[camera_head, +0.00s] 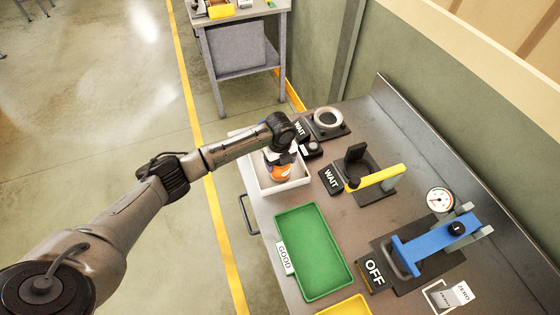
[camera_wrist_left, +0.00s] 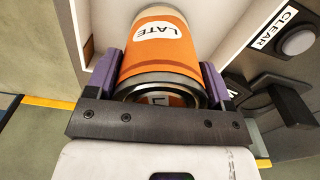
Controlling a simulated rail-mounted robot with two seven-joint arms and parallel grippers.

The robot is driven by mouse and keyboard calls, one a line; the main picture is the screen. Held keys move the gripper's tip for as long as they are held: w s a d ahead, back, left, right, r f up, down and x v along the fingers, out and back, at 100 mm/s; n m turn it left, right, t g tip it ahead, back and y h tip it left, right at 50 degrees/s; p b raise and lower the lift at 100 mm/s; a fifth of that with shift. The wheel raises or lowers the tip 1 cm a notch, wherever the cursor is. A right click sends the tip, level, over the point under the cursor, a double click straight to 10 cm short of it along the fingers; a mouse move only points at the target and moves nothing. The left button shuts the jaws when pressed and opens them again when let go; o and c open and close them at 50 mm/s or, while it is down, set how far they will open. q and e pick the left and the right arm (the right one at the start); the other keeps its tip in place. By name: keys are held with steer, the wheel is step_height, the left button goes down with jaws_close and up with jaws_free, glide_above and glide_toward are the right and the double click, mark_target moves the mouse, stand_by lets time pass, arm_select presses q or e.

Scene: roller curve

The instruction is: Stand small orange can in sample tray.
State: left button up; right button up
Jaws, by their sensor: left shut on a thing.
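The small orange can (camera_head: 281,172) has a white label and is in my left gripper (camera_head: 278,162), inside the outline of the white tray (camera_head: 306,180) at the far left of the bench. In the left wrist view, the purple fingers press on both sides of the can (camera_wrist_left: 155,65). Its label reads "LATE" and its grey rimmed end faces the camera. Pale tray walls (camera_wrist_left: 103,25) show around it. Whether the can touches the tray floor cannot be told. My right gripper is not in view.
A green tray (camera_head: 312,252) marked "GOOD" lies nearer, with a yellow tray (camera_head: 346,307) in front. Black "WAIT" signs (camera_head: 331,179), a ring fixture (camera_head: 328,119) and a yellow-handled clamp (camera_head: 376,177) stand right of the white tray. A blue-levered press (camera_head: 435,245) stands farther right.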

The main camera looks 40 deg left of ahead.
arm_select(q)
steer(key=shift+f, duration=0.1)
steer(key=o, duration=1)
